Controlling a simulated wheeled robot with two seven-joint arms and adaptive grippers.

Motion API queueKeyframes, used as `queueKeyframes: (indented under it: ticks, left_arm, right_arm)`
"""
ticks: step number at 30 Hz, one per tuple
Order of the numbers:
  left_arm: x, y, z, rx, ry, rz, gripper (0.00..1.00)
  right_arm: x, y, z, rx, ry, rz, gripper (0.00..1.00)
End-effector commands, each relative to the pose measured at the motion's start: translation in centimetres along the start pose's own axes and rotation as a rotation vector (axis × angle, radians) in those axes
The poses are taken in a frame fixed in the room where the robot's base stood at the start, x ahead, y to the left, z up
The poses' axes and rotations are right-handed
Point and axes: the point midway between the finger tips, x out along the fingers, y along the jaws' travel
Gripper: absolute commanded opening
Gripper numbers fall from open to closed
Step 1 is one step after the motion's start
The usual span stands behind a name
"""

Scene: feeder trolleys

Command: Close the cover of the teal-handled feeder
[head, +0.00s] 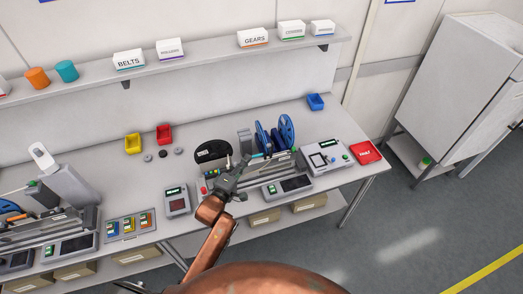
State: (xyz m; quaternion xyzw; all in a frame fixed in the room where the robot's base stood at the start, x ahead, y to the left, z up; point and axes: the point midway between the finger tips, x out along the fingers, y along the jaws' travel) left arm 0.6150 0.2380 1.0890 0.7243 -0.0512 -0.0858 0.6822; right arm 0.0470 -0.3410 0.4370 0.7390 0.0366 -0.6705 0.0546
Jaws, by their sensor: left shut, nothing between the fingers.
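The teal-handled feeder (287,164) lies on the bench right of centre. Blue reels (286,131) stand at its back. A small teal strip (258,156), which looks like its handle, shows just beside my fingertips. My left gripper (246,163) is shut and empty over the feeder's left end. It hides part of the feeder and its cover, so I cannot tell how far the cover is open or whether the fingers touch it. My right gripper is not in view.
A second feeder (40,232) stands at the far left. A grey control box (326,157) and a red tray (366,152) stand to the right. A black rounded object (212,151) is behind my gripper.

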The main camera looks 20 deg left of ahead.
Motion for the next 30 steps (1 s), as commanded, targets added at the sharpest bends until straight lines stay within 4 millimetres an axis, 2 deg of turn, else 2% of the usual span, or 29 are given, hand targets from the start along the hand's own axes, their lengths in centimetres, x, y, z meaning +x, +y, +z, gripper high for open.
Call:
queueKeyframes:
  ticks: [1,6,12,18,30]
  left_arm:
    - [1.2,0.2,0.0,0.001,-0.001,0.001,0.0]
    - [4.7,0.1,0.0,0.001,0.0,0.0,0.0]
    - [6.9,0.1,1.9,-0.002,-0.001,0.0,0.0]
    - [7.7,0.0,2.8,0.0,-0.001,-0.001,0.0]
    - [7.8,0.0,2.9,0.002,-0.002,-0.002,0.0]
  right_arm:
    - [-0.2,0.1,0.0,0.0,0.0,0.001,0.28]
    - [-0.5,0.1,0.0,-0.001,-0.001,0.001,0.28]
    - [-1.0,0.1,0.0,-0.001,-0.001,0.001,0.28]
    - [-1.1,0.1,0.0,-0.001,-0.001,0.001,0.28]
    - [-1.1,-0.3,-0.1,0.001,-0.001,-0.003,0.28]
